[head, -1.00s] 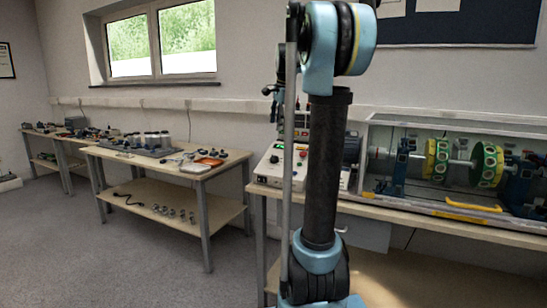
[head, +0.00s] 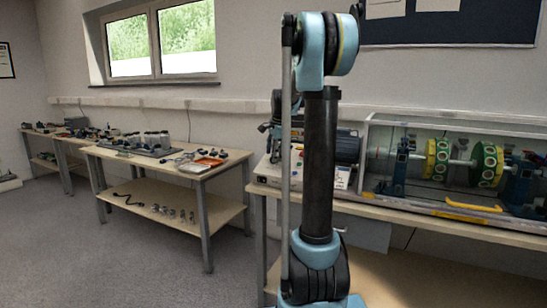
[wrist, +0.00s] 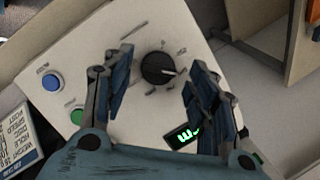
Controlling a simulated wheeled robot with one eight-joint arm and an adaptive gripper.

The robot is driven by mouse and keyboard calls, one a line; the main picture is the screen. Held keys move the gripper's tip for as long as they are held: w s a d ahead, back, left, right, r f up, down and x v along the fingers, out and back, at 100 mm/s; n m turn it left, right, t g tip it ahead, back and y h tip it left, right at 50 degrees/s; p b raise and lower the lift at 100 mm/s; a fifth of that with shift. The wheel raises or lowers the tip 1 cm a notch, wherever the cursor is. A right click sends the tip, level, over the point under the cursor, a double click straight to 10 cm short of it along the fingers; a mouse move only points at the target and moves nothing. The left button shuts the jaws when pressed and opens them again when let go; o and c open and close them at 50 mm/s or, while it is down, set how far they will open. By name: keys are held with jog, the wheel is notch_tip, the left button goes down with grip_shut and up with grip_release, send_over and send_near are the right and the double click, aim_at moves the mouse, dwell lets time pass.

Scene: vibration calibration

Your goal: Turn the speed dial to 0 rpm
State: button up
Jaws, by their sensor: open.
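The speed dial (wrist: 158,68) is a round black knob with a pale pointer line, set in a cream panel with printed marks around it. In the wrist view its pointer aims roughly right. My gripper (wrist: 159,62) is open, with one finger to each side of the dial; I cannot tell how close the fingertips are to the panel. A small display (wrist: 182,135) with green lit characters is partly covered by the right finger. In the head view the control box (head: 264,173) is partly hidden by my arm, and the dial does not show.
A blue button (wrist: 51,82) and a green button (wrist: 77,117) sit on the panel left of the dial. A clear-fronted rig with yellow-green discs (head: 486,165) stands to the right on the same bench. Another workbench (head: 205,172) stands left, with floor between.

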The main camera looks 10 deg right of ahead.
jog(key=shift+w+f, duration=0.1)
jog(key=shift+f, duration=0.3)
jog(key=c, duration=1.1)
jog(key=shift+a, duration=0.1)
